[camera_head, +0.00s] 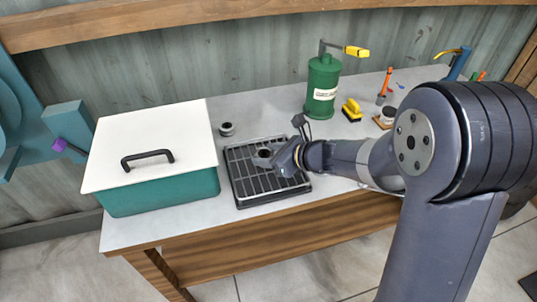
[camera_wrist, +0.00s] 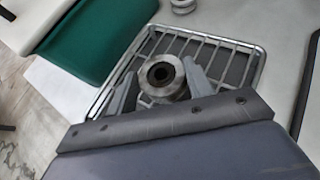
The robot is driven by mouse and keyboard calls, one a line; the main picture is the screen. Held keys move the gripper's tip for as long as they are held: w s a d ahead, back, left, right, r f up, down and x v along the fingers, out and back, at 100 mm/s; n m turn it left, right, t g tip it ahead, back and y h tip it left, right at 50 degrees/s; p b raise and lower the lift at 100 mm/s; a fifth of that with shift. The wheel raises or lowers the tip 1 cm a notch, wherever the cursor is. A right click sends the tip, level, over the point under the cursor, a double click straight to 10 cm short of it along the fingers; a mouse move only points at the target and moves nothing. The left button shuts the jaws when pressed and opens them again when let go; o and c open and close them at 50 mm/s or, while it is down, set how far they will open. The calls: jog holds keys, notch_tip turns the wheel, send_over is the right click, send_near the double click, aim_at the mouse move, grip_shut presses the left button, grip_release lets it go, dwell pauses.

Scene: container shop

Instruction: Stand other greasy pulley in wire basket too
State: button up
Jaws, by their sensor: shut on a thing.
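A greasy grey metal pulley (camera_wrist: 161,78) with a dark centre hole is between the fingers of my gripper (camera_wrist: 163,92), which is shut on it. In the head view the pulley (camera_head: 263,153) is over the wire basket (camera_head: 240,181), in front of my gripper (camera_head: 276,157). I cannot tell whether it touches the basket's wires. The basket (camera_wrist: 215,38) is a shallow silver wire frame over a dark base. A second pulley (camera_head: 227,129) stands on the table behind the basket, outside it; it also shows at the top of the wrist view (camera_wrist: 182,4).
A teal bin (camera_head: 165,190) with a white lid and black handle (camera_head: 147,158) stands close left. Behind are a green pump can (camera_head: 322,88), a yellow brush (camera_head: 352,110) and a small cup (camera_head: 387,117). The table's front edge is close to the basket.

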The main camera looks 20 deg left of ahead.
jog(key=shift+f, duration=0.2)
jog(key=o, duration=1)
jog(key=shift+o, duration=0.2)
jog(key=shift+r, duration=0.15)
